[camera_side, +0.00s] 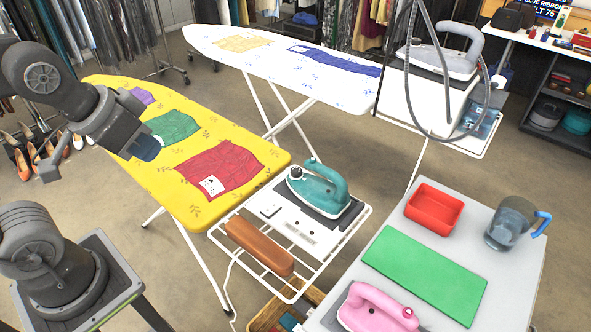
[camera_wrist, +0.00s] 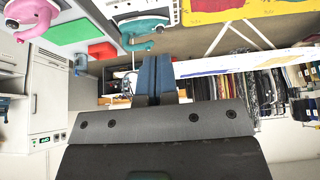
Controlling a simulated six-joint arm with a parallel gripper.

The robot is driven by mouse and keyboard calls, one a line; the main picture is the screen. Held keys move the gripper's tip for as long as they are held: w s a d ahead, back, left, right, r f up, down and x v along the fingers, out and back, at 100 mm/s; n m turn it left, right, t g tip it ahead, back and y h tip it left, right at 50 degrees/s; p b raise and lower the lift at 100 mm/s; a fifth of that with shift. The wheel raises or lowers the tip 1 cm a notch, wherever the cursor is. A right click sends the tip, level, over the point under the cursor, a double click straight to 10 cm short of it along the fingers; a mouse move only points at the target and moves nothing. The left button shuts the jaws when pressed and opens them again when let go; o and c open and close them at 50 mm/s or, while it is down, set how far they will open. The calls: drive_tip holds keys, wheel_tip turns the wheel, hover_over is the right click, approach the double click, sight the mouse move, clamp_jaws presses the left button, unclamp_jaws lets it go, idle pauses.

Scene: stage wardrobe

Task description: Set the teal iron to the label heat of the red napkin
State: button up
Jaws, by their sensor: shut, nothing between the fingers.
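The teal iron (camera_side: 322,188) stands on a dark pad on the white wire rack at the end of the yellow ironing board; it also shows in the wrist view (camera_wrist: 147,26). A small round dial (camera_side: 296,173) sits at its left end; its setting is too small to read. The red napkin (camera_side: 226,168) lies flat on the yellow board, with a white label (camera_side: 211,186) at its near corner; the label's marks are not legible. My gripper (camera_side: 147,149) is shut and empty, above the board's left side, apart from iron and napkin. Its blue fingers show in the wrist view (camera_wrist: 155,75).
Green (camera_side: 174,127) and purple (camera_side: 141,97) cloths lie on the yellow board (camera_side: 262,153). A brown block (camera_side: 259,247) lies on the rack. A grey table holds a pink iron (camera_side: 374,310), green mat (camera_side: 424,273), red tray (camera_side: 434,207) and jug (camera_side: 508,224). A white board stands behind.

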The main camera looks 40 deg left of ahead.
drive_tip(key=shift+o, duration=1.4)
drive_tip(key=shift+w+r+n, duration=0.1)
drive_tip(key=shift+w+n, duration=0.3)
drive_tip(key=o, duration=0.5)
drive_tip(key=w+n, duration=0.4)
drive_tip(key=w+n+h, duration=0.1)
drive_tip(key=w+n, duration=0.2)
drive_tip(key=shift+d+g, duration=0.3)
drive_tip(key=shift+d, duration=0.1)
drive_tip(key=shift+c, duration=0.2)
drive_tip(key=o, duration=0.3)
drive_tip(key=w+f+n, duration=0.1)
drive_tip(key=w+n, duration=0.5)
drive_tip(key=shift+f+h, duration=0.3)
drive_tip(key=shift+f, duration=0.05)
drive_tip(key=shift+o, duration=0.2)
drive_tip(key=w+f+n, duration=0.3)
drive_tip(key=w+n, duration=0.3)
drive_tip(key=shift+f+g, duration=0.15)
drive_tip(key=shift+g, duration=0.25)
drive_tip(key=n, duration=0.9)
approach(296, 170)
drive_tip(key=shift+h, duration=0.5)
drive_tip(key=x, duration=0.8)
drive_tip(key=shift+a+f, duration=0.35)
